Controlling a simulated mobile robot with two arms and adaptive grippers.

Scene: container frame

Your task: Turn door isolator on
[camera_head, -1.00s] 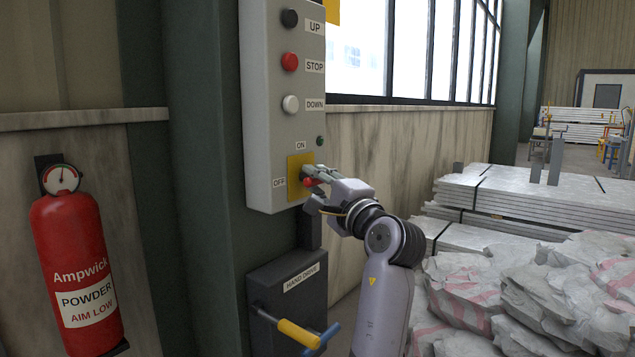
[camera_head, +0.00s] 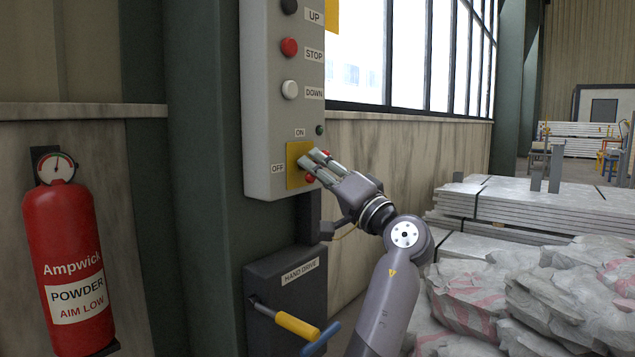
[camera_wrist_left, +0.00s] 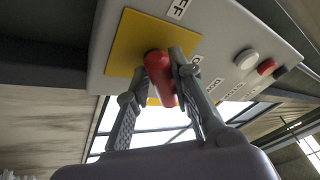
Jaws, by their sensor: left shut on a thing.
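The door isolator is a red rotary handle (camera_head: 309,178) on a yellow plate (camera_head: 292,152) at the bottom of the grey control box (camera_head: 262,100). An ON label (camera_head: 300,133) sits above the plate and an OFF label (camera_head: 278,169) to its left. My left gripper (camera_head: 311,159) is at the plate, its fingers mostly covering the handle in the head view. In the left wrist view the red handle (camera_wrist_left: 160,78) lies between the two fingers, which are shut on it. I cannot tell clearly which label the handle points to. My right gripper is not in view.
Up, STOP (camera_head: 289,47) and DOWN (camera_head: 290,89) buttons sit above on the box. A hand drive box (camera_head: 285,290) with a yellow-handled crank (camera_head: 297,325) is below. A fire extinguisher (camera_head: 66,250) hangs left; wrapped bags (camera_head: 560,300) and stacked panels (camera_head: 540,205) stand right.

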